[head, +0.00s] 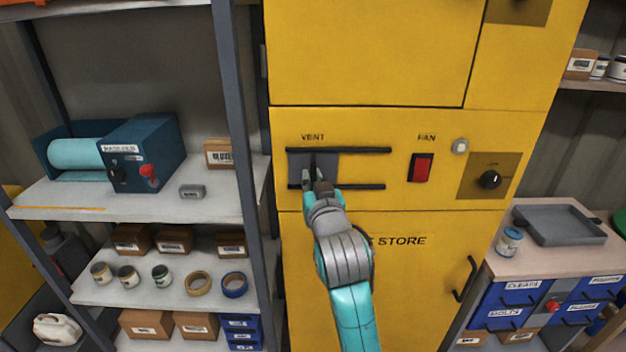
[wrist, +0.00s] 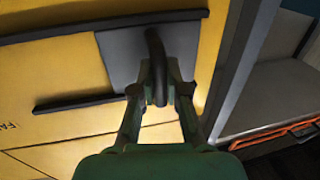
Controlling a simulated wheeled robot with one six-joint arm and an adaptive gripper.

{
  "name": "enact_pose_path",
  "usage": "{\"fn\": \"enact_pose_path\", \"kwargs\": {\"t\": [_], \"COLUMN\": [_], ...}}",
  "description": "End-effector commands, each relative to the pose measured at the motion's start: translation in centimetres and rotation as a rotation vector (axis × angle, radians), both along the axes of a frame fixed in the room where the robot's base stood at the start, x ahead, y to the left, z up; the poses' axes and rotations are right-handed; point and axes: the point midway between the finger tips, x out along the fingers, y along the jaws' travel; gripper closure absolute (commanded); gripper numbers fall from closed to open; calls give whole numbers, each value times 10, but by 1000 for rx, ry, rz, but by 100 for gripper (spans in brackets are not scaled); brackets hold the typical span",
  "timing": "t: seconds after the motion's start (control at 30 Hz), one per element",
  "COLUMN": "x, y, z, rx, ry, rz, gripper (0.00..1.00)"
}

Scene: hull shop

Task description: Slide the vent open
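The vent is a grey sliding plate (head: 297,166) on the yellow cabinet, under the word VENT. It sits at the left end of two dark horizontal rails (head: 365,150), with bare yellow panel to its right. My gripper (head: 318,183) is at the plate. In the wrist view the plate (wrist: 118,50) carries a dark upright handle (wrist: 155,45). My gripper's fingers (wrist: 158,90) lie on both sides of the handle's end and appear closed on it. The contact faces are partly hidden.
A red fan switch (head: 421,167), a pale round button (head: 460,146) and a black knob (head: 490,180) are to the right on the same panel. A grey shelf post (head: 232,110) stands close to the left. A cabinet door handle (head: 466,280) sticks out lower right.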

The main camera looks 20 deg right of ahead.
Motion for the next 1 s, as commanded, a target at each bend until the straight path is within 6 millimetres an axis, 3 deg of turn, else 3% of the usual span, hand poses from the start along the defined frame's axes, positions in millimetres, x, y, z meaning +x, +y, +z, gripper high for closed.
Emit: {"fn": "enact_pose_path", "kwargs": {"t": [0.37, 0.8, 1.0], "x": [-2, -28, -34], "y": [-8, -89, -104], "z": [0, -1, -1], "rx": [0, 0, -1], "ry": [0, 2, 1], "rz": [-3, -6, -2], "gripper": [100, 100, 100]}}
